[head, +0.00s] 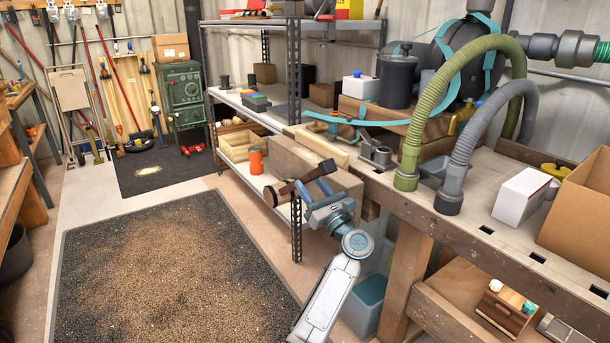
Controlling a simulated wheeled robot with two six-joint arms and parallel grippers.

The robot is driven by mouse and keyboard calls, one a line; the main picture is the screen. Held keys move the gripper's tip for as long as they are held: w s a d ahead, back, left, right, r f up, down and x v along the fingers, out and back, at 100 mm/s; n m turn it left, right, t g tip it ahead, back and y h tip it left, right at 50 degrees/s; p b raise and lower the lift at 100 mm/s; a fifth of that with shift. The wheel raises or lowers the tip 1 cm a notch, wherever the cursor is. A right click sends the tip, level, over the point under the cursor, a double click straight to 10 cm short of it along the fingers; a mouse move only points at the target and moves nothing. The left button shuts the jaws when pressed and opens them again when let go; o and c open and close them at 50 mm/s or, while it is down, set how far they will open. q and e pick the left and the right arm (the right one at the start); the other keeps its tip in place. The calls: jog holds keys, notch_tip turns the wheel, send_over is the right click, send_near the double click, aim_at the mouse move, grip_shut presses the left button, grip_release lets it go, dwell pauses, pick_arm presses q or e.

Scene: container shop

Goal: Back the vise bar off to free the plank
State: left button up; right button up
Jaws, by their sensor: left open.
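The vise sits at the near left end of the workbench (470,225). Its dark bar (313,174) runs slantwise across the front of a thick wooden jaw (296,158), with a round wooden knob (270,196) at its lower left end. A pale board (322,147), which looks like the plank, stands on edge between the jaw and the bench. My left gripper (313,187) is open, its blue fingers pointing up at the bar from just below. I cannot tell whether they touch or straddle it. My right gripper is out of view.
An orange cup (256,161) stands on the low shelf left of the vise. A teal bin (364,303) is under the bench. Green (408,170) and grey (450,195) hoses stand on the bench.

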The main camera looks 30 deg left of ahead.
pick_arm(q)
jog(key=shift+x, duration=2.35)
jog(key=shift+c, duration=0.2)
grip_shut()
